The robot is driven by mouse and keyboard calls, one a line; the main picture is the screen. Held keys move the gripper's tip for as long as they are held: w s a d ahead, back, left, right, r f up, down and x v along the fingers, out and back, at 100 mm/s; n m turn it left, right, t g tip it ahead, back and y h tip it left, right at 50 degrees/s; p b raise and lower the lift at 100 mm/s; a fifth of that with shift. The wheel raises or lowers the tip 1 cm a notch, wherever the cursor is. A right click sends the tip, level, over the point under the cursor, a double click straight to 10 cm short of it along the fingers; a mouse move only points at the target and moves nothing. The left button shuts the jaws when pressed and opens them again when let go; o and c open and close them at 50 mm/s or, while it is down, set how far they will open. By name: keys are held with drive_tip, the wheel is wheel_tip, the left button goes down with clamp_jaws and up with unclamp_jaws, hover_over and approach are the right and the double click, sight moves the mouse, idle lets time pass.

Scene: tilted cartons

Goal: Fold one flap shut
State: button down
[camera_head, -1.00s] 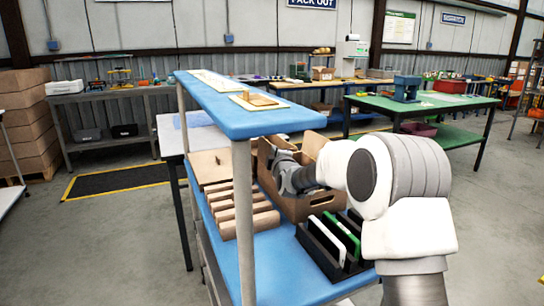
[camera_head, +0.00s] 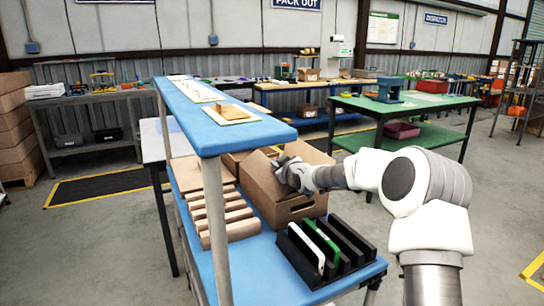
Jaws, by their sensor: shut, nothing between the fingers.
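An open cardboard carton (camera_head: 297,207) stands on the blue lower shelf, with a hand hole in its near wall. A brown flap (camera_head: 264,178) rises at a tilt on its left side. Another flap (camera_head: 312,153) stands up at the back right. My gripper (camera_head: 288,172) is at the carton's opening, beside the tilted flap; it looks close to or against it, but contact is hard to tell. Its fingers are small and partly hidden by the wrist; they are shut with nothing held. The carton's inside is mostly hidden by my arm.
A black rack (camera_head: 328,250) with white and green panels stands in front of the carton. Several brown rolls (camera_head: 222,215) lie to its left. The blue upper shelf (camera_head: 222,125) and its grey post (camera_head: 217,230) stand close on the left. A green table (camera_head: 405,105) is behind.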

drive_tip(key=f+m, duration=0.1)
drive_tip(key=d+m+p, duration=0.1)
drive_tip(key=f+m, duration=0.1)
drive_tip(key=shift+w+d+f+g+y+p, duration=0.25)
drive_tip(key=shift+w+f+g+y+p, duration=0.05)
drive_tip(key=shift+y, duration=0.1)
drive_tip(key=shift+f, duration=0.55)
drive_tip(key=shift+d, duration=0.1)
